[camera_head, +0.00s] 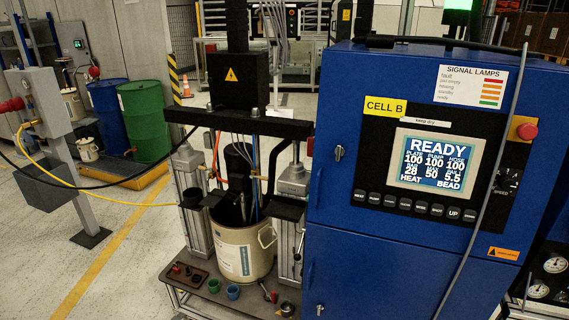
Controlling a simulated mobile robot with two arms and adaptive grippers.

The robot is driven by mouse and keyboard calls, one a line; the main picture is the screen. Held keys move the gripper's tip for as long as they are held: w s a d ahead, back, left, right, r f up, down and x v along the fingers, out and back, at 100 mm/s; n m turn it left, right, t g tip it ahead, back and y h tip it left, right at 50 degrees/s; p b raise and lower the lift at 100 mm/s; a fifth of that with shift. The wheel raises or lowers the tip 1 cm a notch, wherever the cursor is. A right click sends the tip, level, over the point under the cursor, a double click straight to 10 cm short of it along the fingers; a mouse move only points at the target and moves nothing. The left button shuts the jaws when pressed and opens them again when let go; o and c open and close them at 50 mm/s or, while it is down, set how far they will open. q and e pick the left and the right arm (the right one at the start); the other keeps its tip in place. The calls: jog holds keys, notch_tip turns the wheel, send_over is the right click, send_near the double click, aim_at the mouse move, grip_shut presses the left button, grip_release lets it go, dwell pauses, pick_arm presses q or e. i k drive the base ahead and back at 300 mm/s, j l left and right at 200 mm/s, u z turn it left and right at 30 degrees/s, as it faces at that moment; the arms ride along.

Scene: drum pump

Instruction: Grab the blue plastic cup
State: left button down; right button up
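A small blue cup (233,292) stands upright on the low grey bench (205,300), in front of the large cream drum (243,250). A green cup (214,286) stands close to its left. Neither of my grippers shows in the head view, so nothing is seen touching the blue cup.
The drum sits under a black pump press (238,125) with a column on each side. A small dark tray (184,275) and a red-handled tool (270,293) flank the cups. A blue control cabinet (400,270) stands close on the right. Open floor (130,260) lies left.

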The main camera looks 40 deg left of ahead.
aim_at(233, 290)
jog(key=k+j+u, duration=0.1)
jog(key=u, duration=1.45)
jog(key=i+j, duration=0.2)
jog(key=j, duration=0.15)
jog(key=i+j+z, duration=0.15)
jog(key=j, duration=0.2)
jog(key=i+j, duration=0.25)
jog(key=i+j+z, duration=0.15)
jog(key=j, duration=0.3)
jog(key=i+j, duration=0.15)
jog(key=j, duration=0.25)
jog(key=i+j+z, duration=0.1)
jog(key=j, duration=0.3)
jog(key=i+j+z, duration=0.1)
jog(key=j, duration=0.3)
jog(key=i+j, duration=0.25)
jog(key=j, duration=0.15)
jog(key=z, duration=0.05)
